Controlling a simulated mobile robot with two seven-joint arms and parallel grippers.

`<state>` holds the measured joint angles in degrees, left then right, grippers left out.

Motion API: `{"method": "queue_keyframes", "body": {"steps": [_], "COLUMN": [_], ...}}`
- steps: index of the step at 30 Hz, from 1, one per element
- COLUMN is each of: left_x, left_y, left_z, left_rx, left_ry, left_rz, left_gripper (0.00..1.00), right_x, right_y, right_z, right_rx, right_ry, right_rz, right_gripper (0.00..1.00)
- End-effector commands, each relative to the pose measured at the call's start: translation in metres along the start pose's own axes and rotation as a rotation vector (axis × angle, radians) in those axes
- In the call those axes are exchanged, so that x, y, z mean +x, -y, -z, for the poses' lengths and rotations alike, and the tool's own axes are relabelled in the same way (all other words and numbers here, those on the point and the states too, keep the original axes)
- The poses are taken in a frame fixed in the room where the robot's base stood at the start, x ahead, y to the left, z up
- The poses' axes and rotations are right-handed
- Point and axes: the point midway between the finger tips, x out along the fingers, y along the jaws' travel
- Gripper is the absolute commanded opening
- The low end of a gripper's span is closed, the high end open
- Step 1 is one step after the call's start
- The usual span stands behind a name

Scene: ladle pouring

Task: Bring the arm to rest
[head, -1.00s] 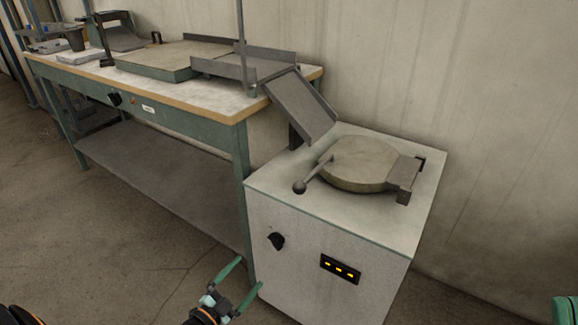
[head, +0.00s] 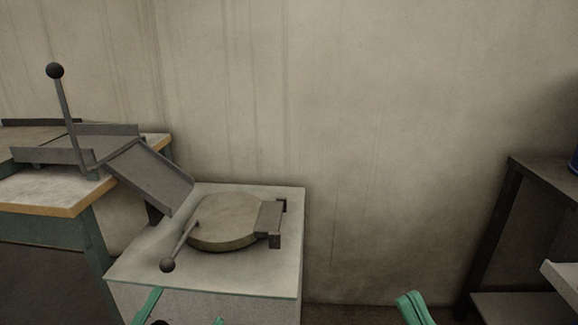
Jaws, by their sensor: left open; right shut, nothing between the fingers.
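My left gripper (head: 187,306) is at the bottom edge, in front of the white cabinet (head: 270,270). Its two green fingers are spread apart with nothing seen between them; the rest of it is cut off by the frame. My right gripper (head: 411,300) is at the bottom, right of the cabinet. Its green fingers are together and hold nothing. Both grippers look clear of the furniture, though exact gaps cannot be told.
On the cabinet lies a round lid (head: 228,222) with a ball-ended handle (head: 167,265). A sloping grey chute (head: 152,175) leads to it from the workbench (head: 60,192). A tall ball-topped lever (head: 64,108) rises there. A dark rack (head: 512,185) stands right. Floor between is open.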

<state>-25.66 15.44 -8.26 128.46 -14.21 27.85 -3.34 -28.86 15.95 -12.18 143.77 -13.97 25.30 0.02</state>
Motion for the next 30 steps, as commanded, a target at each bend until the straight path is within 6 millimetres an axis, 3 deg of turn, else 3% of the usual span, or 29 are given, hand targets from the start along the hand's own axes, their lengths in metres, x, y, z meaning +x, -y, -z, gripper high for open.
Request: {"method": "queue_keyframes", "body": {"steps": [1, 6, 9, 10, 16, 23, 26, 30], "left_x": [0.004, 0.014, 0.017, 0.021, 0.034, 0.035, 0.027, 0.001], "left_y": [0.001, 0.008, 0.014, 0.017, 0.02, 0.019, 0.016, 0.006], "left_z": [0.021, 0.079, 0.111, 0.111, 0.078, 0.035, 0.014, -0.013], "left_rx": [-0.022, -0.086, -0.122, -0.13, -0.175, -0.249, -0.293, -0.363], "left_ry": [-0.035, -0.129, -0.18, -0.16, 0.029, 0.3, 0.464, 0.713], "left_rz": [0.005, 0.021, 0.031, 0.031, 0.029, 0.023, 0.017, 0.004], "left_gripper": [1.0, 1.0, 1.0, 1.0, 1.0, 1.0, 1.0, 1.0], "right_x": [0.0, 0.0, 0.0, 0.004, 0.012, 0.006, -0.006, -0.036], "right_y": [0.0, 0.0, 0.0, -0.002, -0.01, -0.014, -0.014, -0.008], "right_z": [0.0, 0.0, 0.0, -0.001, -0.032, -0.073, -0.093, -0.116], "right_rx": [0.0, 0.0, 0.0, 0.005, 0.052, 0.124, 0.168, 0.239], "right_ry": [0.0, 0.0, 0.0, 0.02, 0.205, 0.475, 0.639, 0.888], "right_rz": [0.0, 0.0, 0.0, -0.001, -0.015, -0.032, -0.04, -0.049], "right_gripper": [0.0, 0.0, 0.0, 0.0, 0.0, 0.0, 0.0, 0.0]}}
